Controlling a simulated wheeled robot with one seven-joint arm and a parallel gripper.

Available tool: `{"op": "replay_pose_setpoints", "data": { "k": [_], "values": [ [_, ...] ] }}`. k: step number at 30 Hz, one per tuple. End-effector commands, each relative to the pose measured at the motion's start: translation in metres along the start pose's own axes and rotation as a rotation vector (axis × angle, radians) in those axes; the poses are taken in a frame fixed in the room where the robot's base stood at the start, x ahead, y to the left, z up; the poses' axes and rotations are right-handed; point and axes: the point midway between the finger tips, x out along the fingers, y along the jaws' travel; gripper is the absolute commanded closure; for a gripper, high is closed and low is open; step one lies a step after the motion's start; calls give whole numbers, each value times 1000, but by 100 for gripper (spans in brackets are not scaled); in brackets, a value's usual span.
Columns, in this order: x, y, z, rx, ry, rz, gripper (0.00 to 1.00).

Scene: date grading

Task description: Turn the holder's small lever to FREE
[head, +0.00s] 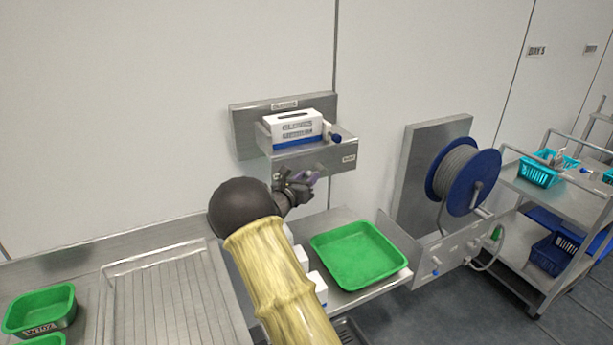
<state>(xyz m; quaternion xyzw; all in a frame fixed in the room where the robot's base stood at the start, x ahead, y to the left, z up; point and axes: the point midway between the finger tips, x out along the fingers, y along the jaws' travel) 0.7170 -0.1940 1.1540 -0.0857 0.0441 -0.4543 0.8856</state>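The steel holder (313,164) is fixed to the wall on a back plate, with a white and blue box (296,128) sitting in it. A small lever with a dark blue knob (336,138) is at the right end of the holder, beside the box. A small label (349,158) is on the holder's front, too small to read. My gripper (309,181) is just below the holder's front face, to the lower left of the knob and apart from it. A purple patch shows at its fingers; I cannot tell whether it is a held thing or part of the fingers.
A green tray (362,282) lies on the steel bench below, with white boxes (318,287) beside it. A blue hose reel (469,184) stands to the right, and a trolley (572,201) with baskets farther right. Green bins (40,318) are at lower left.

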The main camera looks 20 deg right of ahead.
Motion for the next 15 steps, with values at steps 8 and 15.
{"op": "replay_pose_setpoints", "data": {
  "k": [8, 15],
  "values": [
    [1, 0, 0, 0, 0, 1, 68],
    [0, 0, 0, 0, 0, 1, 95]
  ]
}}
